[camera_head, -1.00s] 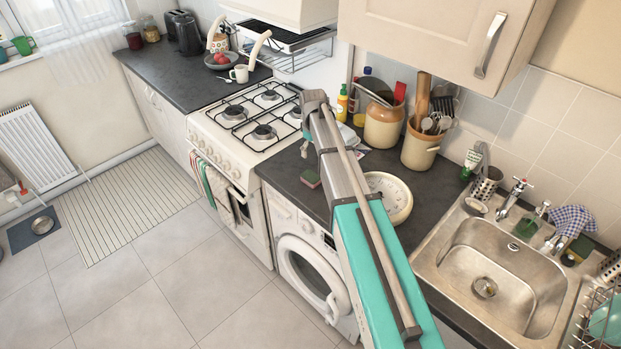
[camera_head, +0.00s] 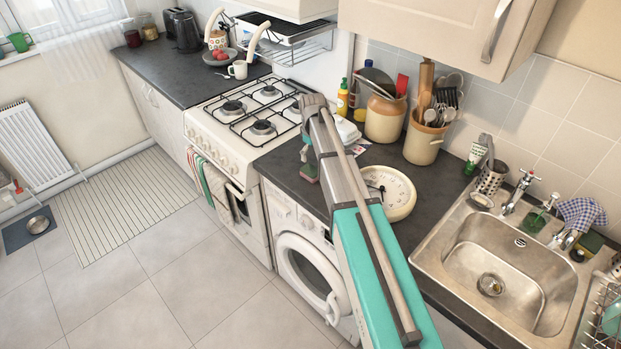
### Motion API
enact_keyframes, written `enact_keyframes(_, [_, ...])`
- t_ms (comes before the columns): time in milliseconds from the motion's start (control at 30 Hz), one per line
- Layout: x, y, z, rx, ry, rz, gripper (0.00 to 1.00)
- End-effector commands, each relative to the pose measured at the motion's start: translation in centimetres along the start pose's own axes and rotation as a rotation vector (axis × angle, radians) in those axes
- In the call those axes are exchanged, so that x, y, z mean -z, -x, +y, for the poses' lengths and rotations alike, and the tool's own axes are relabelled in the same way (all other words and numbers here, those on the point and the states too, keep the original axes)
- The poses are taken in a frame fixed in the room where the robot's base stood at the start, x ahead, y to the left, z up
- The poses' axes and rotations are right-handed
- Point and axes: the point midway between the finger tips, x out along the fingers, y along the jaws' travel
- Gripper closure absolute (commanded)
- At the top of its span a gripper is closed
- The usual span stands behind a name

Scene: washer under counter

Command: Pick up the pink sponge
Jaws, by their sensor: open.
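The pink sponge (camera_head: 309,176) lies on the dark counter just right of the stove, above the washer. It is small and partly covered by my gripper. My gripper (camera_head: 306,158) hangs down at the far end of my arm, right over the sponge in the picture. Its jaws are open. The fingertips are small and partly hidden, so I cannot tell whether they touch the sponge or stand on both sides of it.
The gas stove (camera_head: 258,112) is left of the sponge. A round white clock-like dish (camera_head: 392,192) lies right of my arm. Utensil pots (camera_head: 423,141) and bottles stand behind. The sink (camera_head: 500,270) is at the right. The counter's front edge is close to the sponge.

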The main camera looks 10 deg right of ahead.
Motion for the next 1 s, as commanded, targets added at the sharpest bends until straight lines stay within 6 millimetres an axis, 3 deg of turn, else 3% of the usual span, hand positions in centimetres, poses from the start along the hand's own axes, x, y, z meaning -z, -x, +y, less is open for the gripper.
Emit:
enact_keyframes(400, [0.0,-3.3,0.0,0.000,0.000,0.000,0.00])
enact_keyframes(1000, [0.0,-3.7,0.0,0.000,0.000,0.000,0.00])
